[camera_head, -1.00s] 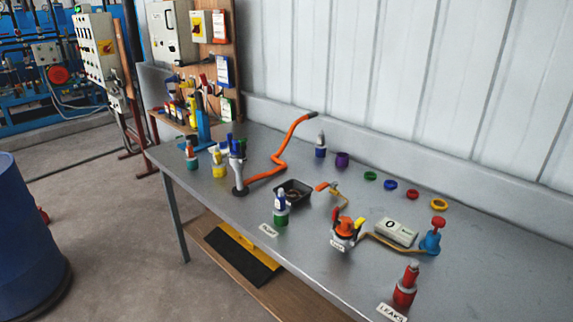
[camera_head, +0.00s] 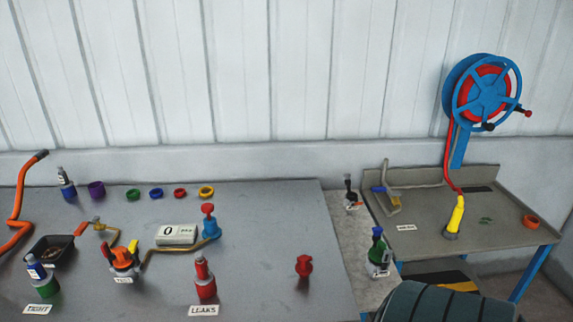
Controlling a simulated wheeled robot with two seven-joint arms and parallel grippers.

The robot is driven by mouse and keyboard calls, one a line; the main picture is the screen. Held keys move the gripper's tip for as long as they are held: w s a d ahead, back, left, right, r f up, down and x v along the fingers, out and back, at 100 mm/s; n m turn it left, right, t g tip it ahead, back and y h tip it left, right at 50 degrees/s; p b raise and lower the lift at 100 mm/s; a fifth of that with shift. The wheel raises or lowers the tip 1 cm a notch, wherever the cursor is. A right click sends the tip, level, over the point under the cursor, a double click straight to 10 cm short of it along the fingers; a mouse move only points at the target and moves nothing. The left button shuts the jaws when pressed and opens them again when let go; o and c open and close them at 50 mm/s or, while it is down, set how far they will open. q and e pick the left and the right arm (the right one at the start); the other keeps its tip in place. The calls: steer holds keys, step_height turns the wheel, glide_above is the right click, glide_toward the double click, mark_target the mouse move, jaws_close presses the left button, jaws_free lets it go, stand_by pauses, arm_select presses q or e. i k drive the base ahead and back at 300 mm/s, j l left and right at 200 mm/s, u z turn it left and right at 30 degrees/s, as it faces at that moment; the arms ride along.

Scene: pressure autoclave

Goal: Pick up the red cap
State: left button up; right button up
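A small red ring-shaped piece (camera_head: 180,193) lies at the back of the grey bench (camera_head: 270,225), in a row with green, blue and yellow rings. A separate red knobbed piece (camera_head: 304,266) stands alone on the bench's right part. A red bottle-like piece (camera_head: 205,280) stands at the front behind the LEAKS label (camera_head: 203,310). I cannot tell for sure which of these red things is the cap.
A test fixture (camera_head: 122,260), a display box (camera_head: 176,234), a blue valve with a red knob (camera_head: 210,222) and a black tray (camera_head: 50,250) crowd the left part. The bench's right part is mostly clear. A second table (camera_head: 480,215) and hose reel (camera_head: 485,90) stand right.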

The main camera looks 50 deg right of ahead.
mark_target(303, 267)
steer(key=z, duration=1.8)
